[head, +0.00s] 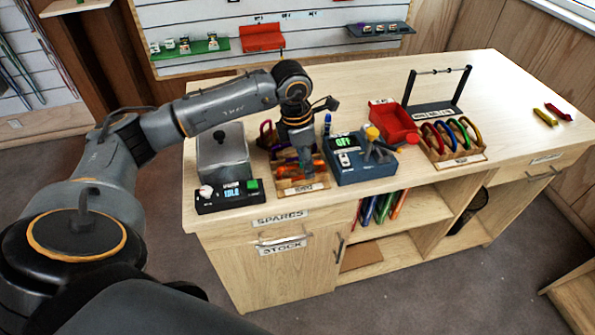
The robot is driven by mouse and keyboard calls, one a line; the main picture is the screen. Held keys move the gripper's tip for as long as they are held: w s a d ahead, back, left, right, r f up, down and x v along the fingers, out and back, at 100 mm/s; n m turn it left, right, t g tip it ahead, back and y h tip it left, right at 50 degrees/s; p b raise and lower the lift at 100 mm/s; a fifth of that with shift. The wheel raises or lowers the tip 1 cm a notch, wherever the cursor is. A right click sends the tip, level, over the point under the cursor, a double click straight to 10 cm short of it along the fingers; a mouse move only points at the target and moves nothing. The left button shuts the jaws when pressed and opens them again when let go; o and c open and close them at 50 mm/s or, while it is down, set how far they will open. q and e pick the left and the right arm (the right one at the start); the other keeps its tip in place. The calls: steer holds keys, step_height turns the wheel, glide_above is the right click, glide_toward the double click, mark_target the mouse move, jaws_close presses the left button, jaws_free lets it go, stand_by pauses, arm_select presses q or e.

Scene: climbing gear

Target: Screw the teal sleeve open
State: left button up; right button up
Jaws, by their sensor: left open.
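My left gripper (304,160) points down over a small wooden tray (303,187) with orange and purple tools in it. Its fingers are open, and their tips are partly lost among the tools. I cannot make out a teal sleeve for certain at this size. My right gripper is out of view.
A grey lidded box (222,154) and a black unit with a lit display (231,196) stand left of the tray. A blue-grey device (362,170) stands close on its right. Beyond are a red bin (394,122) and a black bar stand (437,107). The bench's far right is mostly clear.

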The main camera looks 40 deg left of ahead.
arm_select(q)
steer(key=shift+s+d, duration=0.1)
steer(key=shift+s, duration=0.05)
steer(key=shift+f, duration=0.25)
steer(key=shift+f+b, duration=1.2)
steer(key=shift+w+a+b, duration=0.3)
steer(key=shift+w+a, duration=0.25)
steer(key=shift+r, duration=0.1)
steer(key=shift+s+r+p, duration=0.1)
steer(key=shift+r+p, duration=0.75)
steer(key=shift+r, duration=0.5)
steer(key=shift+s+d, duration=0.5)
